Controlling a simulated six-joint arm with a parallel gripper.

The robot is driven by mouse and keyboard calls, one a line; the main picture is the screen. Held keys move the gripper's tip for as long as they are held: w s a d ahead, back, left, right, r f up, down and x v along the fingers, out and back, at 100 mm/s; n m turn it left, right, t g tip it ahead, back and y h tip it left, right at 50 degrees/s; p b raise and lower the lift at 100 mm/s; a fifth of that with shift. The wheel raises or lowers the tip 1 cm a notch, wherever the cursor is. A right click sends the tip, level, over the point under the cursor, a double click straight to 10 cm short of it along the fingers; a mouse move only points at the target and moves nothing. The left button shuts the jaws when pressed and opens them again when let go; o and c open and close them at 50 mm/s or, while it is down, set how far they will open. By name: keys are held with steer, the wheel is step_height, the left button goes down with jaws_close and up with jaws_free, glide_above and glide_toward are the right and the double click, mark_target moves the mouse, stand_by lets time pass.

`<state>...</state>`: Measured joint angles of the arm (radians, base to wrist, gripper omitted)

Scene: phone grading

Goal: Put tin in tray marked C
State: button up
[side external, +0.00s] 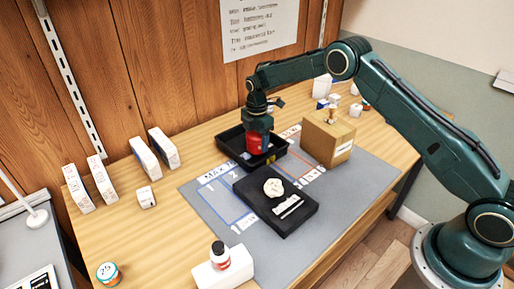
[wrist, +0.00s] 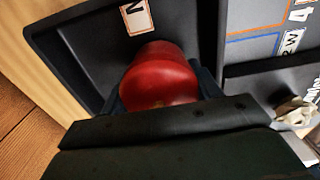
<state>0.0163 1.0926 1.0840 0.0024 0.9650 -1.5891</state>
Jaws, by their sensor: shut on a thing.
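A red tin (side external: 256,142) is held in my gripper (side external: 258,127), upright or nearly so, over the inside of a black tray (side external: 226,141) at the back of the grey mat. Whether the tin touches the tray floor cannot be told. In the wrist view the tin (wrist: 160,78) sits between the dark fingers of my gripper (wrist: 162,92), with the tray floor (wrist: 90,45) around it. A white card (wrist: 137,16) in that tray carries a dark letter that looks like an N. I cannot make out a C in either view.
A cardboard box (side external: 329,140) stands close right of the tray. A black block (side external: 251,189) with a pale lump (side external: 273,187) lies in front. A red bottle with a black cap (side external: 219,254) is on a white stand (side external: 230,271). White boxes (side external: 163,148) stand at left.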

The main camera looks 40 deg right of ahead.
steer(key=shift+f, duration=1)
steer(key=o, duration=1.7)
steer(key=shift+f, duration=0.15)
step_height(320, 180, up, 12)
steer(key=shift+r, duration=0.2)
